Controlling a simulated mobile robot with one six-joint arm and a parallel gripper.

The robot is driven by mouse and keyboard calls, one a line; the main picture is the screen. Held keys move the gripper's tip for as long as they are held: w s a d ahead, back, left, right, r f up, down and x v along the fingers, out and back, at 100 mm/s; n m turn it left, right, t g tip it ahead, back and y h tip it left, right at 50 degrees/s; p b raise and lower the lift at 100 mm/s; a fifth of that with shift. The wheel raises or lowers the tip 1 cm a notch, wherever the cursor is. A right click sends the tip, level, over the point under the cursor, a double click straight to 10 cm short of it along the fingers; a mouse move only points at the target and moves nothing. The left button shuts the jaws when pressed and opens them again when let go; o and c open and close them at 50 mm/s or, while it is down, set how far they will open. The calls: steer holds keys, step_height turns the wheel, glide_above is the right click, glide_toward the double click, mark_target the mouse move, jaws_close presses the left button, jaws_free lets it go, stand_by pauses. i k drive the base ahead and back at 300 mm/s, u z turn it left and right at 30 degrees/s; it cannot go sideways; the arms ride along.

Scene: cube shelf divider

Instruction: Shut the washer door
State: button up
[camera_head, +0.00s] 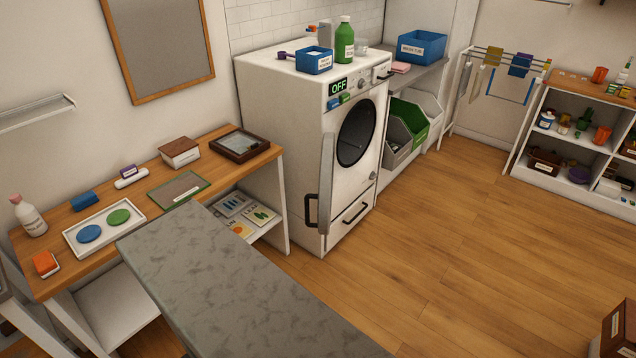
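The white washer (300,110) stands against the wall near the middle of the view, with a green "OFF" display on its upper front. Its door (327,180) stands open, swung out from the left side of the front and seen nearly edge-on. A black handle (311,212) is on the door's left-facing side. The dark round drum opening (357,132) is uncovered. Below it is a drawer with a black handle (354,213). My gripper is not in view.
A grey speckled counter (235,285) fills the near foreground. A wooden table (110,210) with trays and boxes stands left of the washer. A drying rack (507,65) and shelf (567,135) stand at right.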

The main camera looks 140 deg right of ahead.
mark_target(327, 165)
steer(key=z, duration=4.3)
steer(key=i, duration=0.1)
steer(key=u, duration=3.15)
steer(key=k, duration=0.15)
steer(key=z, duration=2.25)
steer(key=k, duration=0.25)
steer(key=z, duration=1.55)
